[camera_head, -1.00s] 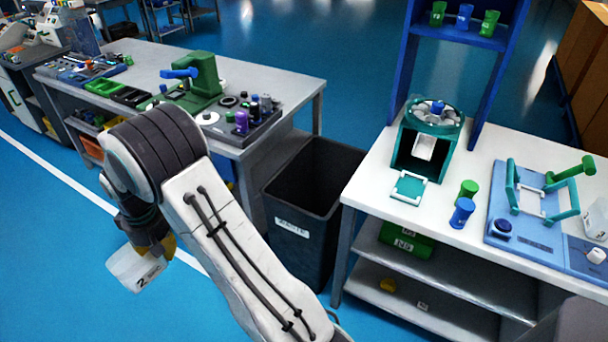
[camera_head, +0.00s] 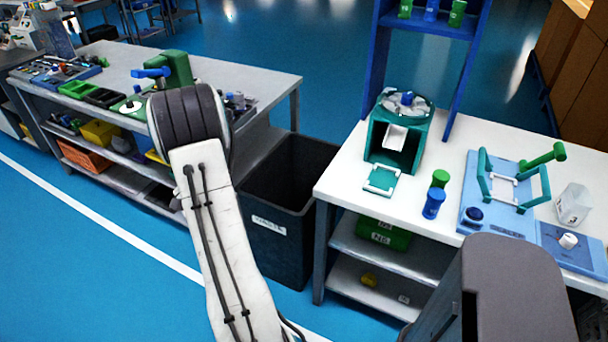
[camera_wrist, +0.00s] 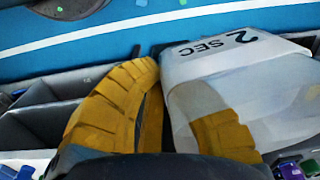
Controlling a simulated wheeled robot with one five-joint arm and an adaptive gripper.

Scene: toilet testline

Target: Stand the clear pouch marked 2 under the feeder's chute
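The clear pouch marked 2 (camera_wrist: 235,75) fills the right half of the wrist view, with "2 SEC" printed on it. My gripper (camera_wrist: 170,110) has yellow ribbed fingers and is shut on the pouch's wall, one finger showing partly through the clear material. In the head view my arm hides gripper and pouch. The feeder (camera_head: 400,140) is a teal box with a round bowl on top, on the white bench at right. Its white chute (camera_head: 396,137) slopes down at the front opening. A teal pad with a white frame (camera_head: 382,180) lies before it, empty.
Green (camera_head: 440,179) and blue (camera_head: 433,204) cylinders stand right of the pad. A blue fixture (camera_head: 500,200) and another clear container (camera_head: 574,203) are farther right. A dark bin (camera_head: 285,205) stands between this bench and the grey workbench (camera_head: 225,75). Blue shelf posts rise behind the feeder.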

